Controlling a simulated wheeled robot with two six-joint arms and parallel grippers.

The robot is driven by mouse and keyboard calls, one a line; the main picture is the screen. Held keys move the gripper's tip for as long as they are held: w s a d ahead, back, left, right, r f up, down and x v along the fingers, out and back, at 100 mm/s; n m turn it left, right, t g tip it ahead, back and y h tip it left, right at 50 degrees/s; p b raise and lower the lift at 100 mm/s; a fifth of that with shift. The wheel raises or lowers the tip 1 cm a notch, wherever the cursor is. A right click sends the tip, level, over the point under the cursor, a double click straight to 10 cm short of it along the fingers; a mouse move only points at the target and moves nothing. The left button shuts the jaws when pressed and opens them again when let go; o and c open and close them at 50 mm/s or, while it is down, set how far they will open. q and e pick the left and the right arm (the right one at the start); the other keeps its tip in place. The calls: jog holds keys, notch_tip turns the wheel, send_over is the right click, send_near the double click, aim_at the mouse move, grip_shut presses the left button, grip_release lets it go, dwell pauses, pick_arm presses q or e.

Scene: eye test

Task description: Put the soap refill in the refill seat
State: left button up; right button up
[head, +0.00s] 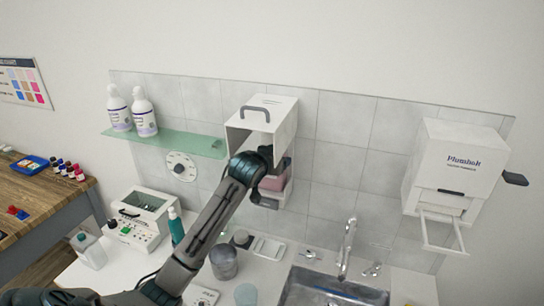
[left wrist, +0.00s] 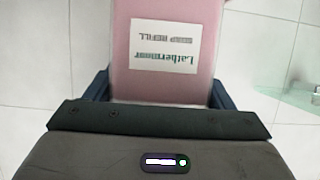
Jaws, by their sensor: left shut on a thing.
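The pink soap refill (head: 273,183) has a white label reading "Lathermoor" and fills the upper middle of the left wrist view (left wrist: 160,80). My left gripper (head: 265,178) is shut on it, with a dark finger on either side of it in the left wrist view (left wrist: 158,97). The refill is at the lower part of the white wall dispenser (head: 281,122), whose front is open. My gripper and arm hide much of the dispenser's inside. The refill seat is hidden, and I cannot tell whether the refill touches it. My right gripper is not in view.
A glass shelf (head: 185,145) with two white bottles is left of the dispenser. Below are a sink (head: 330,292), a faucet (head: 347,248), a grey cup (head: 224,262) and a teal bottle (head: 176,228).

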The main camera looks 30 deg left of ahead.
pick_arm(q)
jog(key=o, duration=1)
jog(key=shift+f, duration=0.15)
jog(key=shift+s+d+r+b, duration=0.15)
jog(key=shift+s+d+b, duration=0.6)
jog(key=shift+s, duration=1.4)
jog(key=shift+s+d+r+b, duration=0.1)
jog(key=shift+s+d+b, duration=0.15)
jog(key=shift+s+b, duration=1.45)
jog(key=shift+s+d+r+b, duration=0.15)
jog(key=shift+s+d+b, duration=0.4)
jog(key=shift+s, duration=2)
